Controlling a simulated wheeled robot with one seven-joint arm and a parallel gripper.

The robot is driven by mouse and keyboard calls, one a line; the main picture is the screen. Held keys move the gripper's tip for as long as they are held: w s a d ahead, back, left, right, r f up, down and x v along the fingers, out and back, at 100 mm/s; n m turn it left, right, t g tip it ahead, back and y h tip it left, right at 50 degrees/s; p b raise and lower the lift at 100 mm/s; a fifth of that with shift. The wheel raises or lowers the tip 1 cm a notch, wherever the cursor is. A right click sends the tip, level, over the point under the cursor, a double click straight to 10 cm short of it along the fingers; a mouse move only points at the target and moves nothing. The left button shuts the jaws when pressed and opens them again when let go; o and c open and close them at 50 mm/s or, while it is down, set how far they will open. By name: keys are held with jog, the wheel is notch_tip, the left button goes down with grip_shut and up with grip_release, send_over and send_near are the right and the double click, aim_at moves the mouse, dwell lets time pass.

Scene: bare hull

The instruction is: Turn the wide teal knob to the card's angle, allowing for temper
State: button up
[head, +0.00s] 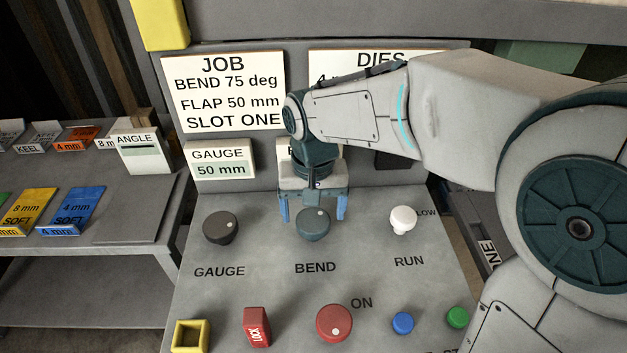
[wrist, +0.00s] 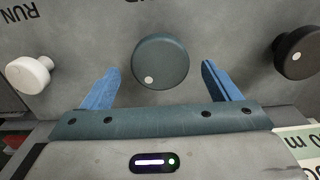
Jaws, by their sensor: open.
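The wide teal knob (head: 313,224) sits on the sloped grey panel above the word BEND, with a pale dot near its upper right edge. In the wrist view the knob (wrist: 160,62) lies between my two blue fingers, its dot at the lower left. My gripper (head: 313,212) is open, one finger on each side of the knob, with gaps on both sides. The job card (head: 229,92) reads BEND 75 deg, FLAP 50 mm, SLOT ONE. The dies card (head: 350,62) is mostly hidden behind my arm. A display behind my gripper is also mostly hidden.
A dark GAUGE knob (head: 220,227) and a white RUN knob (head: 402,220) flank the teal knob. A red LOCK block (head: 257,327), red knob (head: 334,323), blue button (head: 403,323) and green button (head: 457,317) are in front. A side bench (head: 120,240) holds coloured SOFT pieces and an ANGLE gauge (head: 140,152).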

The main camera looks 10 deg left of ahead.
aim_at(314, 219)
notch_tip(314, 219, up, 12)
dwell(0.3)
dwell(0.3)
jog(key=s+d+f+m+t, duration=0.1)
jog(key=s+d+f, duration=0.1)
jog(key=d, duration=0.5)
jog(key=s+d+f+t, duration=0.1)
jog(key=s+d+f, duration=0.2)
jog(key=d+f, duration=0.2)
jog(key=s+d+f+m+t, duration=0.1)
jog(key=s+d+f, duration=0.2)
jog(key=d, duration=0.8)
jog(key=shift+s+f+m, duration=0.15)
jog(key=shift+m, duration=0.15)
jog(key=shift+a, duration=0.1)
